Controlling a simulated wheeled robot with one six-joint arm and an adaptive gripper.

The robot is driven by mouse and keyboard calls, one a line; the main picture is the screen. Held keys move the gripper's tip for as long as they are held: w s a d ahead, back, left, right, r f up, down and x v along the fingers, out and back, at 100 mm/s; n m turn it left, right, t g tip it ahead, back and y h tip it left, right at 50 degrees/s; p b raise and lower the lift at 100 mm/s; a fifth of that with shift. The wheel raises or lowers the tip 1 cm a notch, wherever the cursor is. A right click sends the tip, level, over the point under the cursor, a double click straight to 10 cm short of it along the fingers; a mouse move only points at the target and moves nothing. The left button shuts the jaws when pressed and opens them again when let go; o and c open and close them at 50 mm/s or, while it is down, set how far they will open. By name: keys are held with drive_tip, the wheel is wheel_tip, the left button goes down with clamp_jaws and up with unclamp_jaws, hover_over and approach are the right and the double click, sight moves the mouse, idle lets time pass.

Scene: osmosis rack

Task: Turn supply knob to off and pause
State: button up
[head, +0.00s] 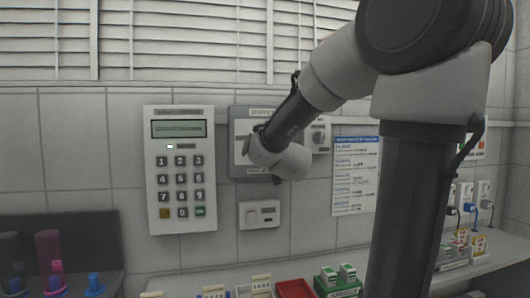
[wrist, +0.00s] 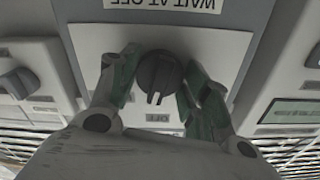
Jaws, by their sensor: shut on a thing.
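The supply knob (wrist: 158,72) is dark and round, on a pale plate (wrist: 225,48) in the wrist view. A notched part at its lower edge faces down in the picture, roughly toward a small upside-down OFF label (wrist: 158,117). My gripper (wrist: 160,82) has one finger on each side of the knob and is shut on it. An upside-down "WAIT AT OFF" label (wrist: 165,4) shows at the top of the wrist view. In the head view, my gripper (head: 262,160) is in front of the grey panel (head: 242,165) and hides the knob.
Another knob box (head: 320,138) sits right of the panel, and a keypad unit (head: 180,170) sits left. A small switch box (head: 259,214) is below. A blue-printed notice (head: 355,175) hangs to the right. A red tray (head: 295,289) and green rack (head: 338,284) stand on the bench.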

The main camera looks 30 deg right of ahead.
drive_tip(key=shift+n, duration=1.2)
drive_tip(key=shift+f, duration=0.1)
drive_tip(key=o, duration=1)
drive_tip(key=shift+o, duration=0.2)
drive_tip(key=shift+s, duration=0.15)
drive_tip(key=v, duration=1.1)
drive_tip(key=shift+s, duration=0.35)
drive_tip(key=shift+a, duration=0.15)
